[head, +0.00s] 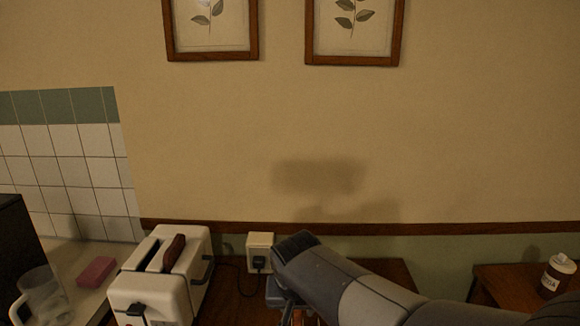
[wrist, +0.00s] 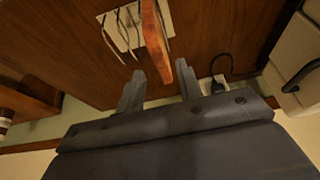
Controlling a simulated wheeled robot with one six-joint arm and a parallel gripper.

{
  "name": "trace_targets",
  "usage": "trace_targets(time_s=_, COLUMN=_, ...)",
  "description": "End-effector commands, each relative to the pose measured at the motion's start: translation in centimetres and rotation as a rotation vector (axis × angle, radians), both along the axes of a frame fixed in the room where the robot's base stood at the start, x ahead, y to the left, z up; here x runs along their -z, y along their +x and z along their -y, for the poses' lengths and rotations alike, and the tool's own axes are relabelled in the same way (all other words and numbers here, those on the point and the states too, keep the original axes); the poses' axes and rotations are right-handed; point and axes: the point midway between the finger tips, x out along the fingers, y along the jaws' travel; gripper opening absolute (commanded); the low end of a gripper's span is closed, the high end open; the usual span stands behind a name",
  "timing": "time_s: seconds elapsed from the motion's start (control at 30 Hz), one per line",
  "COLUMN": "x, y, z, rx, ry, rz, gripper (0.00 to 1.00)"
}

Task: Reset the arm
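My gripper (wrist: 158,85) shows in the wrist view with its two grey fingers apart and nothing touching both of them. A thin orange-brown slab (wrist: 154,40), seen edge-on, stands at a white rack with grey wire loops (wrist: 122,28). The slab's near end lines up with the gap between the fingers; I cannot tell how far beyond them it is. In the head view my arm reaches in from the lower right over the counter, and its wrist hides most of the gripper and the rack.
A white toaster (head: 150,290) with a brown slice (head: 174,252) in its slot stands left of my arm. Further left are a glass jug (head: 42,295) and a pink sponge (head: 96,271). A wall socket with a plug (head: 260,243) is behind. A labelled jar (head: 557,274) stands at right.

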Motion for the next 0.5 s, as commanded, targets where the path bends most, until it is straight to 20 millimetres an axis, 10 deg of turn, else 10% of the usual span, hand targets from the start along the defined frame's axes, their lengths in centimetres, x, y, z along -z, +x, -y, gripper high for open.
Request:
trace_targets(time_s=0.2, x=4.3, y=1.5, z=0.1, rx=0.0, ry=-0.001, rz=-0.004, gripper=0.34)
trace_targets(time_s=0.5, x=0.5, y=1.5, z=0.0, rx=0.0, ry=0.001, rz=0.002, gripper=0.34)
